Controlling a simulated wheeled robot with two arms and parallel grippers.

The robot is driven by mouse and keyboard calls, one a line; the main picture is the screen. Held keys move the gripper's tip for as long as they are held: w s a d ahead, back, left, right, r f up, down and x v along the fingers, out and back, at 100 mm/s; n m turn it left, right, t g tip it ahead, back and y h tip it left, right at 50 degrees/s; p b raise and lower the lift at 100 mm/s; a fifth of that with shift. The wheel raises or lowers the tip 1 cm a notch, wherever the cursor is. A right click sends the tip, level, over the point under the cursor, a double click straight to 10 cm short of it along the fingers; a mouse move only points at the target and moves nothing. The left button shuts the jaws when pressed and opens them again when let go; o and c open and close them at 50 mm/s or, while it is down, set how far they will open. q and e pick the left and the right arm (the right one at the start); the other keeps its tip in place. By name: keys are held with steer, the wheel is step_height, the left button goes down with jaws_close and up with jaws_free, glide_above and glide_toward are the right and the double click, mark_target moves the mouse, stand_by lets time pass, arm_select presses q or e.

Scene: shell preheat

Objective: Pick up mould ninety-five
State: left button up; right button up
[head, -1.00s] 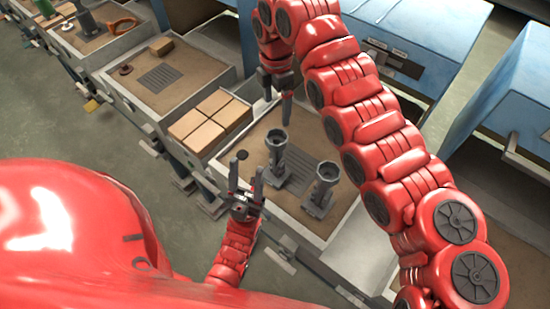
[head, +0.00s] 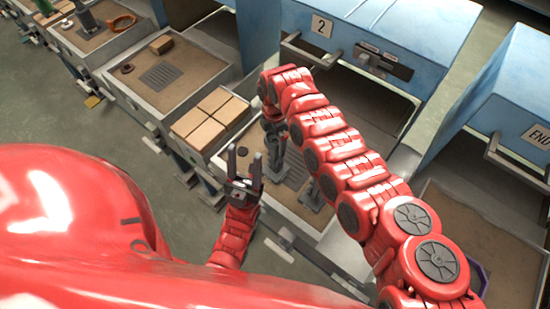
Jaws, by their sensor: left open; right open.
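Two grey metal moulds stand on the brown-topped station tray (head: 265,208). One mould (head: 311,196) is partly hidden by my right arm, with mainly its lower part showing. The other mould (head: 277,160) is mostly hidden behind and below my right gripper (head: 272,130). No number is readable on either mould. My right gripper points down at this second mould and is open; whether its fingers are around it or touching it, I cannot tell. My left gripper (head: 245,165) is open and empty, fingers pointing up, at the tray's near left edge.
Tan blocks (head: 208,118) fill a tray to the left. Further trays line the row beyond. A blue cabinet marked 2 (head: 380,30) stands behind, and another marked END (head: 515,100) is at right. Grey floor (head: 100,130) lies open at left.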

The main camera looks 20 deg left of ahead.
steer(key=shift+f, duration=1.05)
jaws_close()
